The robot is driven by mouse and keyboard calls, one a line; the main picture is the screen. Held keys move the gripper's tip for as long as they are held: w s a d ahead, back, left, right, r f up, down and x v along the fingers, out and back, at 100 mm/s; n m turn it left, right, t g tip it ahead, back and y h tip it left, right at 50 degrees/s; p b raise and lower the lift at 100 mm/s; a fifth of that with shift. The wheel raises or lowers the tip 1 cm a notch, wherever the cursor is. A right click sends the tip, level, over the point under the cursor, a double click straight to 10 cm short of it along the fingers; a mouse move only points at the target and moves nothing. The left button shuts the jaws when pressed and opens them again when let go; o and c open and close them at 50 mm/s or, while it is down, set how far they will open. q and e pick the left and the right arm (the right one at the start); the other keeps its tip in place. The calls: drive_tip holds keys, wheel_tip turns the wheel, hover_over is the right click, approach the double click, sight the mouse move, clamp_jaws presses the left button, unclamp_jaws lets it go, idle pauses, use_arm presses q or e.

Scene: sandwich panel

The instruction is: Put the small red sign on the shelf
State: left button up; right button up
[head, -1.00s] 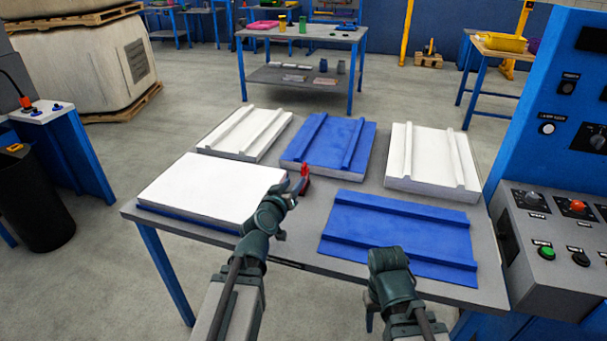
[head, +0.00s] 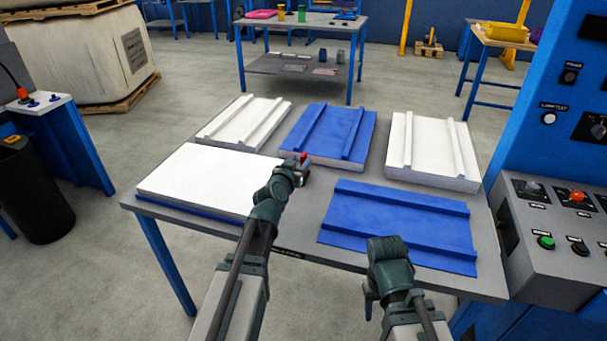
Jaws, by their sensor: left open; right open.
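The small red sign (head: 304,157) stands on the near table (head: 310,205), just in front of the blue panel with ridges. Only a little red shows, as my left gripper (head: 303,169) covers most of it. The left gripper is open and right at the sign; whether its fingers are around it or touching it I cannot tell. My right gripper (head: 369,294) is open and low over the table's front edge, away from the sign, its fingers mostly hidden. A grey shelf (head: 270,65) sits under the top of the far blue-legged table, with small items on it.
White panels (head: 245,122) and blue panels (head: 398,222) cover much of the near table. A white slab (head: 205,180) lies left of my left arm. A control console (head: 545,215) stands close on the right. Open floor lies between the two tables.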

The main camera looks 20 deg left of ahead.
sight(305, 154)
use_arm(q)
drive_tip(key=shift+w+d+f, duration=0.1)
drive_tip(key=shift+w+f, duration=0.1)
drive_tip(key=shift+w, duration=1.6)
drive_tip(key=shift+w+d+f, duration=0.1)
drive_tip(key=shift+w+f, duration=0.1)
drive_tip(key=shift+w, duration=1.55)
drive_tip(key=shift+s, duration=0.1)
clamp_jaws()
